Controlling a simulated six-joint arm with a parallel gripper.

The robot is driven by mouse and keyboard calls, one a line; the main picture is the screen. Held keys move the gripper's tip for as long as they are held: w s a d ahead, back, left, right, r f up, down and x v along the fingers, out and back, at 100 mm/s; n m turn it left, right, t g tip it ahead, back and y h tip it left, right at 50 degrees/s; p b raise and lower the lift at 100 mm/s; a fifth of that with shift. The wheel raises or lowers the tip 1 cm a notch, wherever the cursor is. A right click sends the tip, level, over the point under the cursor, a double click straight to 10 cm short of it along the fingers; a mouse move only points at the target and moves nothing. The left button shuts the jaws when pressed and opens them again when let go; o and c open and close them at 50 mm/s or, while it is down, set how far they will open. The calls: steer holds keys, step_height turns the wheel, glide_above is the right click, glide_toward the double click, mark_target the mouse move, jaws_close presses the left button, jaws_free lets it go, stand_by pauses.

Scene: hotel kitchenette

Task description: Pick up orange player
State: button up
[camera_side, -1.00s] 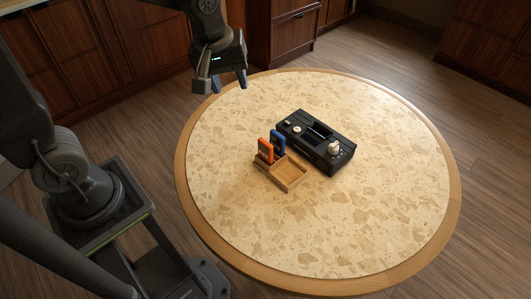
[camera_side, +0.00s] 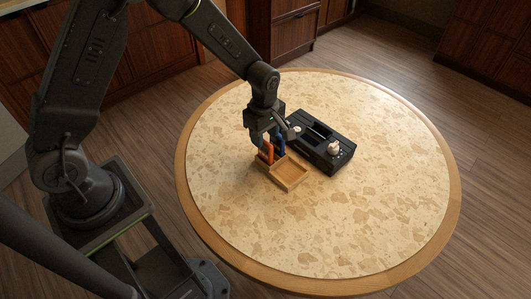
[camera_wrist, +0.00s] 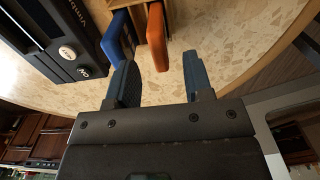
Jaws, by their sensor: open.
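The orange player (camera_side: 267,151) is a slim upright piece standing in the wooden tray (camera_side: 291,176), beside the blue player (camera_side: 280,143). In the wrist view the orange player (camera_wrist: 157,38) stands ahead of my gripper (camera_wrist: 160,78), roughly in line with the gap between the two fingers. The blue player (camera_wrist: 115,38) lies just left of it there, ahead of the left finger. My gripper (camera_side: 267,140) is open and empty, right at the players from above in the side view. Whether a finger touches either player cannot be told.
A black device (camera_side: 321,141) with knobs stands just right of the tray, close to the players; it also shows in the wrist view (camera_wrist: 58,42). The round speckled table (camera_side: 370,215) is clear in front and to the right.

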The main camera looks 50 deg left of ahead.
mark_target(266, 151)
steer(key=shift+d+f, duration=0.2)
steer(key=shift+f, duration=3.1)
steer(key=shift+c, duration=0.5)
jaws_close()
